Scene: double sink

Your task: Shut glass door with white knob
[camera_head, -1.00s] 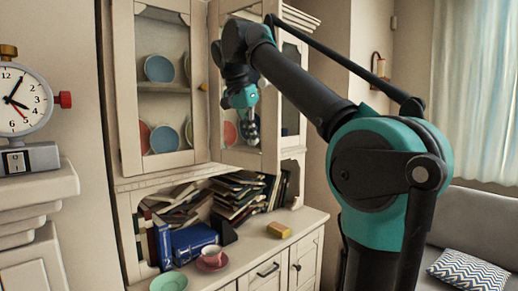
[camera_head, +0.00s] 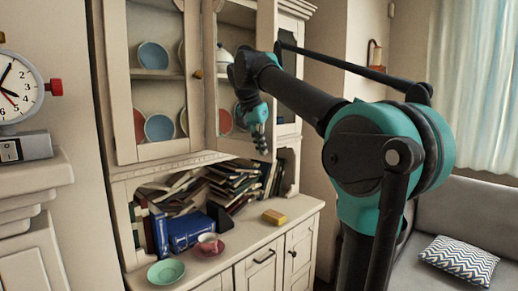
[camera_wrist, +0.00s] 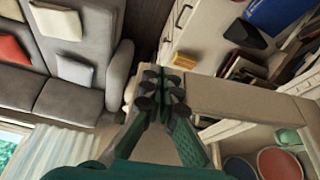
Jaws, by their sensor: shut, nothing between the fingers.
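The cream cabinet's upper part has a left glass door (camera_head: 119,82) and a right glazed section (camera_head: 211,92), with plates behind the glass. A small yellowish knob (camera_head: 197,74) shows at the stile between them; I cannot make out a clearly white knob. My gripper (camera_head: 260,145) is shut and empty, pointing down in front of the right section's lower right part. The wrist view shows the shut fingers (camera_wrist: 160,88) close to the end of a cream rail (camera_wrist: 235,100); I cannot tell whether they touch. My arm hides part of the right section, so its door angle is unclear.
A clock (camera_head: 18,92) stands left. A grey sofa (camera_head: 455,215) is at right.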

